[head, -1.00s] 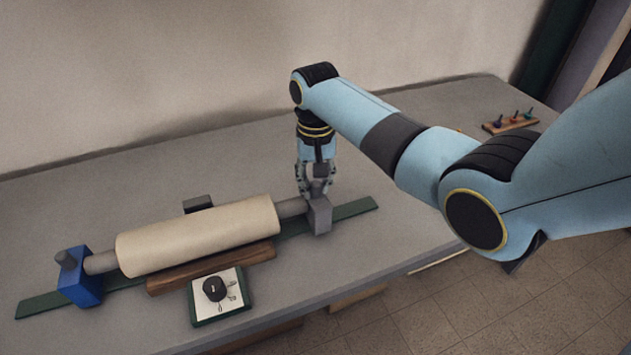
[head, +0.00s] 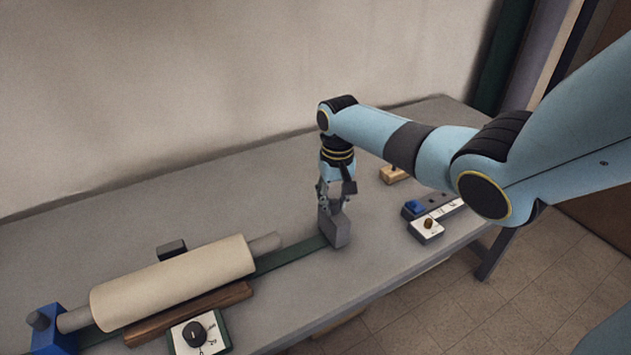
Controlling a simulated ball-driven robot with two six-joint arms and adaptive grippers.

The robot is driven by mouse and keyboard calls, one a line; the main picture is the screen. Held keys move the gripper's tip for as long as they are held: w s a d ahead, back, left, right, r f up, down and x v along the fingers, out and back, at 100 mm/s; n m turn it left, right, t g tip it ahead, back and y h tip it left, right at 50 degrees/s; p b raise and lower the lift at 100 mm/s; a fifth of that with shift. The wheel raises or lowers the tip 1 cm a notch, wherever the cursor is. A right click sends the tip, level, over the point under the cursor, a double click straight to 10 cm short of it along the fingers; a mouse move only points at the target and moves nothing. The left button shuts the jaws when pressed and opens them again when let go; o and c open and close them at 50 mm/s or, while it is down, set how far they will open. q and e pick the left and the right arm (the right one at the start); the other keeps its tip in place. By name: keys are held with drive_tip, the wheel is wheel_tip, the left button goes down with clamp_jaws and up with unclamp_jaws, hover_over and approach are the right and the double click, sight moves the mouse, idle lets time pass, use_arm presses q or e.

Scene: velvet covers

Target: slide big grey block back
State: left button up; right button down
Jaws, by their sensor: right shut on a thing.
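The big grey block (head: 337,231) stands at the right end of the dark green rail (head: 290,257) on the table. My right gripper (head: 336,203) points down from above and is shut on the block's upper part. A gap separates the block from the grey shaft end (head: 266,243) of the cream roller (head: 175,283). The blue block (head: 52,332) holds the roller's other end at the left. My left gripper is not in view.
A dark knob on a white and green panel (head: 199,335) sits in front of the roller. A brown wooden bar (head: 188,314) lies along the roller. A control box with a blue button (head: 414,208) and a brass knob (head: 428,224) stands right of the block.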

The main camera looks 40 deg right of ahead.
drive_tip(key=shift+d, duration=0.2)
drive_tip(key=c, duration=1.1)
unclamp_jaws()
drive_tip(key=shift+s+d, duration=0.1)
drive_tip(key=shift+d, duration=0.05)
drive_tip(key=shift+c, duration=0.2)
drive_tip(key=shift+r, duration=0.3)
wheel_tip(320, 180, up, 11)
drive_tip(key=shift+r, duration=0.2)
